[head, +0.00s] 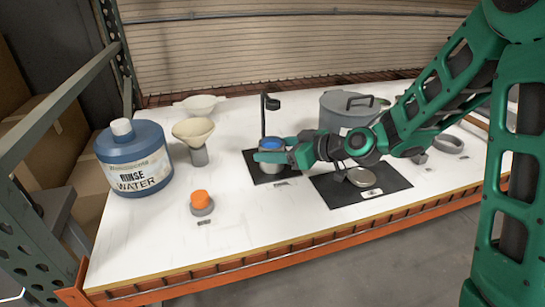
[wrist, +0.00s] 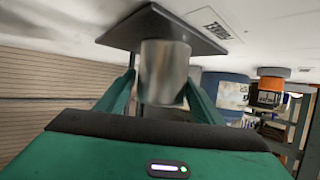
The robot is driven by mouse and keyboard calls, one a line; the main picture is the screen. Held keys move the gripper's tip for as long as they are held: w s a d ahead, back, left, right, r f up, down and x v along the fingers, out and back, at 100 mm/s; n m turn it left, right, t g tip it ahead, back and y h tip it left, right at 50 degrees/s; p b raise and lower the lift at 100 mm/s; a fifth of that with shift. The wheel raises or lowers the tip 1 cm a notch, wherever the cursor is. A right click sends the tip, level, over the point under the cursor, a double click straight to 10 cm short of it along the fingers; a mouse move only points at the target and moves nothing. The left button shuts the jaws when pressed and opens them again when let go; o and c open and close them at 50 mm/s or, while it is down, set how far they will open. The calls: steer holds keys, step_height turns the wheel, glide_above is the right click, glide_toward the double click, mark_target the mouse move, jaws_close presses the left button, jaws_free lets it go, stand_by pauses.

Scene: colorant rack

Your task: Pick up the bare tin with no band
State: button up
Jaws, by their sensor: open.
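A plain silver tin (wrist: 165,72) shows in the wrist view, with no band on the side I see. It stands on a black mat (wrist: 120,28) and lies between the two green fingers of my gripper (wrist: 162,84). Whether either finger touches it I cannot tell. In the head view my gripper (head: 271,157) reaches in from the right and covers much of the tin; a blue top (head: 271,144) shows just above the fingers. The gripper is open around the tin.
A black post (head: 264,120) rises behind the tin. A grey lidded pot (head: 345,110) stands behind my arm. A second black mat (head: 340,192) holds a round metal piece (head: 361,177). A funnel (head: 194,130), orange-topped piece (head: 201,199) and rinse water jug (head: 134,165) stand left.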

steer(key=x, duration=0.4)
steer(key=shift+w+a+f, duration=0.1)
steer(key=shift+a+f, duration=0.05)
steer(key=shift+f, duration=0.05)
steer(key=c, duration=0.9)
steer(key=shift+o, duration=0.2)
steer(key=shift+r, duration=0.15)
